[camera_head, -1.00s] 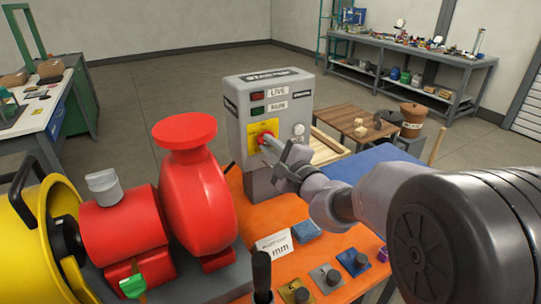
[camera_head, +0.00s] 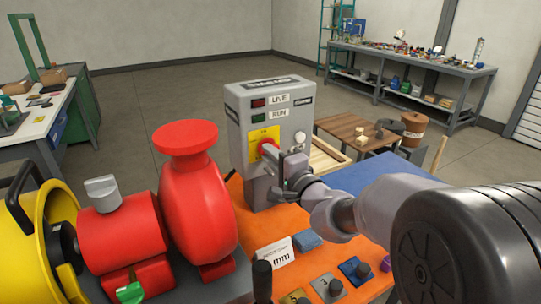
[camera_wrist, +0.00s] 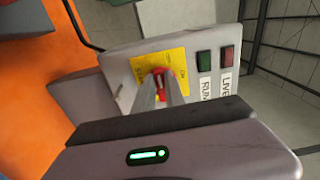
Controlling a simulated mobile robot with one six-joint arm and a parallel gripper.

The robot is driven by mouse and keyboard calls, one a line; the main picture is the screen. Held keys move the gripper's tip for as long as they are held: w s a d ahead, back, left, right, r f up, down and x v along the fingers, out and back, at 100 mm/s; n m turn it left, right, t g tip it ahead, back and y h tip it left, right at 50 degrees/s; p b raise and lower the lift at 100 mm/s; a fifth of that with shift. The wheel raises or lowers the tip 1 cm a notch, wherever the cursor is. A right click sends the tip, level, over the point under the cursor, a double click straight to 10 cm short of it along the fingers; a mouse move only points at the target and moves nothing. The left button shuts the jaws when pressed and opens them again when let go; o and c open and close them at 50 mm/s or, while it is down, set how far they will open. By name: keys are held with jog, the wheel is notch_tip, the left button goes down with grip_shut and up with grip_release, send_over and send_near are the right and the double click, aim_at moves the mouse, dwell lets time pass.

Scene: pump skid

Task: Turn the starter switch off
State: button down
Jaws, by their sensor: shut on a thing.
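The starter box (camera_head: 240,125) is a grey cabinet with a red LIVE lamp (camera_head: 258,103) above a green RUN lamp (camera_head: 258,117). Both lamps look dark, also in the wrist view. Below them, a yellow plate (camera_head: 257,136) carries the red starter switch (camera_head: 267,148). In the wrist view the red switch (camera_wrist: 157,74) shows between my fingertips against the yellow plate (camera_wrist: 172,60). My gripper (camera_wrist: 160,90) is shut on the switch, reaching it from the front right. The fingers hide part of the switch, so its exact position is unclear.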

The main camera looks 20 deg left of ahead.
jog(key=c, duration=1.4)
grip_release()
jog(key=p+v, duration=0.2)
jog(key=v, duration=1.5)
jog(key=shift+s, duration=0.25)
jog(key=shift+d, duration=0.15)
